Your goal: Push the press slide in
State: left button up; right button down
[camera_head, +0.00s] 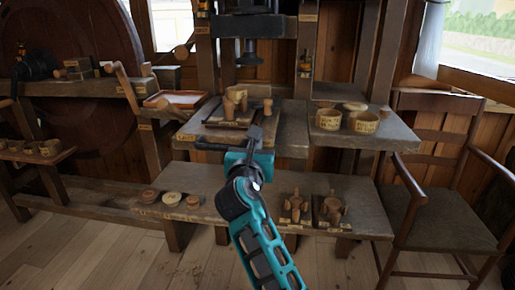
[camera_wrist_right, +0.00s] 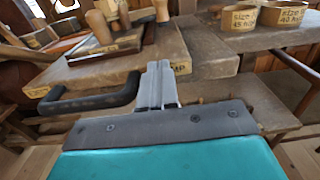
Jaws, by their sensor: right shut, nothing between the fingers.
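The press slide (camera_head: 187,133) is a wooden board with a black bar handle (camera_head: 212,146) on its front edge. It sits under the dark press ram (camera_head: 247,55) and juts forward of the board beside it. In the right wrist view the slide (camera_wrist_right: 75,76) and its handle (camera_wrist_right: 90,103) are at the left. My right gripper (camera_head: 256,131) is shut and empty, its fingers (camera_wrist_right: 158,70) pointing at the slide's front area, just right of the handle's right end. I cannot tell whether they touch. My left gripper is not in view.
A dark tray with turned wooden pieces (camera_head: 235,100) stands on the slide. Labelled wooden rings (camera_head: 328,119) stand on the shelf at right. A lower bench (camera_head: 255,190) holds discs and small stands. A chair (camera_head: 440,210) is at the right; open floor lies in front.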

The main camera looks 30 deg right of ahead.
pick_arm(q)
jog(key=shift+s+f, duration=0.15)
pick_arm(e)
jog(key=p, duration=0.3)
send_near(264, 122)
jog(key=x, duration=0.4)
jog(key=shift+w, duration=0.15)
jog(key=x, duration=0.6)
jog(key=shift+f+p, duration=0.25)
jog(key=shift+p, duration=0.05)
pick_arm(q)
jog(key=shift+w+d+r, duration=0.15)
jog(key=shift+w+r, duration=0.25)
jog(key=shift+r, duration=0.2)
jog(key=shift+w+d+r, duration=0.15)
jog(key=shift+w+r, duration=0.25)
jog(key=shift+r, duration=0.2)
